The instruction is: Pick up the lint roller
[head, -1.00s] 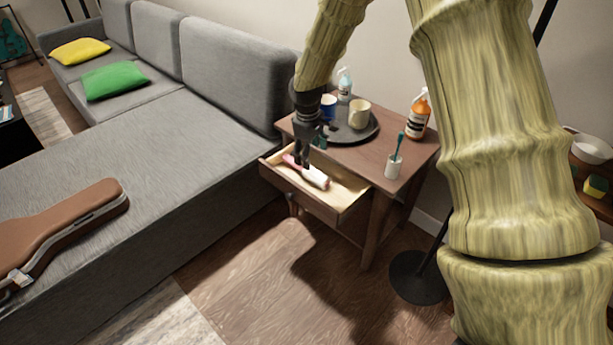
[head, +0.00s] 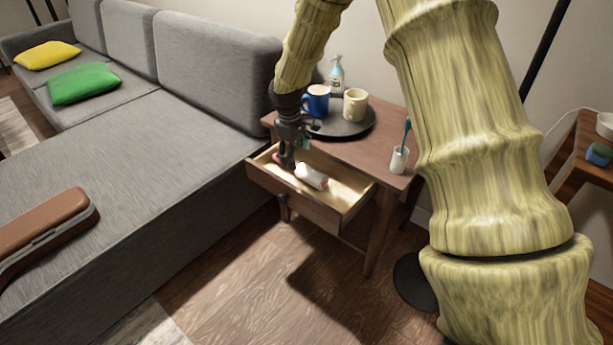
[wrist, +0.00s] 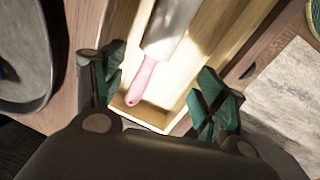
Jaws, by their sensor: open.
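The lint roller (head: 312,177) lies in the open drawer (head: 335,214) of the wooden side table, with its white roll toward the right. In the wrist view its pink handle (wrist: 142,82) points toward my gripper and its pale roll (wrist: 170,25) is at the top. My gripper (head: 288,163) is over the drawer's left end, at the handle, in the head view. In the wrist view my gripper (wrist: 160,100) is open, with the green-padded fingers on either side of the handle and apart from it. The handle is mostly hidden by the gripper in the head view.
On the side table (head: 375,150) stand a dark tray (head: 345,127) with a blue mug (head: 316,100) and a cream mug (head: 355,104), and a white toothbrush cup (head: 398,160). The grey sofa (head: 150,160) is close on the left. The floor in front is clear.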

